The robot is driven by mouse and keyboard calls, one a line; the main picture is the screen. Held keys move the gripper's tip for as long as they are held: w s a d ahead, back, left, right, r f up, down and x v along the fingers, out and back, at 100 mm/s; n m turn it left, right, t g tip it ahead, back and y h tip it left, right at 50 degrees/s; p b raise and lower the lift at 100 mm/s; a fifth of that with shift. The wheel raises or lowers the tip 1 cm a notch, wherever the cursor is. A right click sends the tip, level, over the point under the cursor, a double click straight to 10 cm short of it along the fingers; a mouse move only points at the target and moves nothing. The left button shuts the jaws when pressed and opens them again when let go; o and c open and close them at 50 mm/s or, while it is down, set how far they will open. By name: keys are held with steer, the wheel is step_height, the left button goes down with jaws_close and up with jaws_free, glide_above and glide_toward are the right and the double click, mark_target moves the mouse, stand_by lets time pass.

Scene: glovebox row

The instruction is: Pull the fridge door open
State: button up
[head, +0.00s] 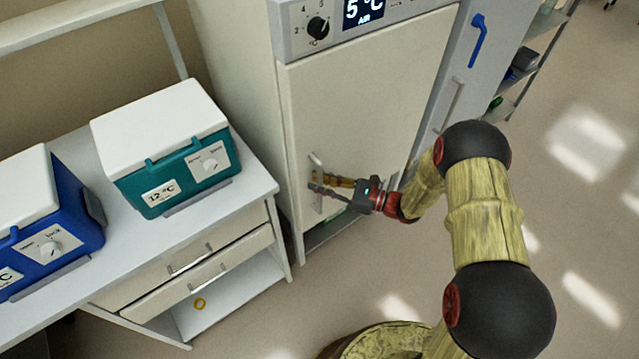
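The fridge (232,75) is a tall cream cabinet with a grey control panel (292,32) on top that reads 5 °C and AIR. Its cream door (365,90) looks closed, with no visible gap along its left edge. A small pale upright handle (315,161) is on the door's lower left. My gripper (314,182) is at this handle, with its two fingers reaching left across it. The fingers look a little apart, but whether they grip the handle is hidden by the angle and small size.
A white bench (255,183) with drawers stands left of the fridge, bearing a teal cooler box (190,165) and a blue cooler box (75,235). A grey cabinet with a blue handle (478,40) and a shelf rack (545,55) stand right. The floor (575,230) in front is clear.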

steer(key=shift+c, duration=0.2)
steer(key=c, duration=0.4)
jaws_close()
